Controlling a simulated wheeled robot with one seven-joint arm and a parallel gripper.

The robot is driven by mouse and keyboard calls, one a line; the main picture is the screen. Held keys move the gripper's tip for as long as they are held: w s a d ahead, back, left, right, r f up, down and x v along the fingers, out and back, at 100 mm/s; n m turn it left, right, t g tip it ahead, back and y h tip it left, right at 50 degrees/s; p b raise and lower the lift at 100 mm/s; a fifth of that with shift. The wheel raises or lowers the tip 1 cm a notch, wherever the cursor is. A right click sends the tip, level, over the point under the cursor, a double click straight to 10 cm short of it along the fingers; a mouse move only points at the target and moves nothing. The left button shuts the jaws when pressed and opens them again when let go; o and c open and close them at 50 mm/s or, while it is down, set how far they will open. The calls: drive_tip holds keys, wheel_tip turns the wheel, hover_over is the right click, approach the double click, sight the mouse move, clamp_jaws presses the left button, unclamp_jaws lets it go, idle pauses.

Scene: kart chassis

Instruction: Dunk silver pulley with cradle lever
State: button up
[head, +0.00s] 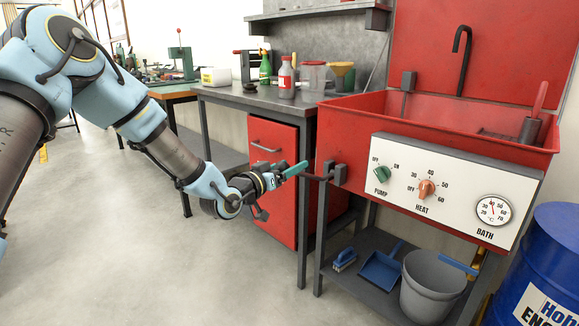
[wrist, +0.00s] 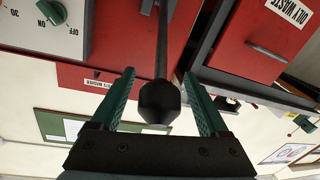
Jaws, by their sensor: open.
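The lever (head: 318,177) is a dark bar reaching left from a bracket on the side of the red wash basin (head: 440,120). In the wrist view its bar (wrist: 161,45) ends in a black knob (wrist: 159,102). My gripper (head: 295,170) is at the lever's end. Its green fingers (wrist: 159,78) are open, one on each side of the knob and bar; I cannot tell whether either touches. A dark grid-like part (head: 497,135), perhaps the cradle, shows inside the basin at the right. I see no silver pulley; the basin's front wall hides most of its inside.
The control panel (head: 440,188) is on the basin front, with pump and heat knobs. A red drawer cabinet (head: 272,185) stands behind my gripper. A grey bucket (head: 432,287) and blue dustpan (head: 381,268) sit on the lower shelf. A blue drum (head: 545,265) stands right. The left floor is clear.

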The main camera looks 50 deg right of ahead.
drive_tip(key=shift+d, duration=0.1)
clamp_jaws()
idle(0.7)
idle(0.7)
